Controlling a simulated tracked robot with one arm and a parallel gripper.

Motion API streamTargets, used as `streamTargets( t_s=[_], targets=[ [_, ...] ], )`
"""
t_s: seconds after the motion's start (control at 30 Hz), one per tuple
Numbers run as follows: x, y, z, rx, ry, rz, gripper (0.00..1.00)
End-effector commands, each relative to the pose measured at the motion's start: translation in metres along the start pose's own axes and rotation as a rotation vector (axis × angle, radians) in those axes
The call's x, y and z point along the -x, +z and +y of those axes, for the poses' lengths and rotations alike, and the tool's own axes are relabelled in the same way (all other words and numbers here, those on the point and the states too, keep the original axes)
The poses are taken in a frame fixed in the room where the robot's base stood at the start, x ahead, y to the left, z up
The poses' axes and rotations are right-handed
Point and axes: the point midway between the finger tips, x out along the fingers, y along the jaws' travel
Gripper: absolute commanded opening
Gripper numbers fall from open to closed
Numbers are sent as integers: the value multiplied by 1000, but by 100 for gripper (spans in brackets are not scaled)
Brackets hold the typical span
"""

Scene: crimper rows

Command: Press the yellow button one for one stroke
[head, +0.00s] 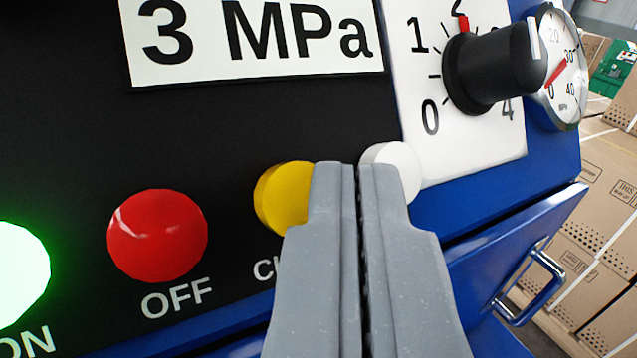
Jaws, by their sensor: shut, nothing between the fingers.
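The yellow button (281,199) is a round button on the black panel, right of the red button. My gripper (359,168) is shut and empty, with its fingertips in front of the panel between the yellow button and a white button (402,166). My left finger covers the right part of the yellow button, and the fingers cover the lower left of the white one. The label under the yellow button is mostly hidden, with only its first letters showing. I cannot tell whether the fingertips touch anything.
A red OFF button (157,235) and a lit green ON button (18,273) are to the left. Above is a "3 MPa" sign (255,38). A black knob (490,68) and a gauge (560,70) stick out at upper right. A blue drawer with a handle (532,287) is lower right, with cartons (600,200) behind.

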Motion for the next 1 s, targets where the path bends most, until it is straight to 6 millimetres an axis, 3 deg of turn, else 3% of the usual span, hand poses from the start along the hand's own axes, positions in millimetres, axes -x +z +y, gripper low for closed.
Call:
streamTargets(
  t_s=[0.47,1.0],
  targets=[
    [4,-3,3,1,0,-1,0],
    [34,-27,25,1,1,1,0]
  ],
)
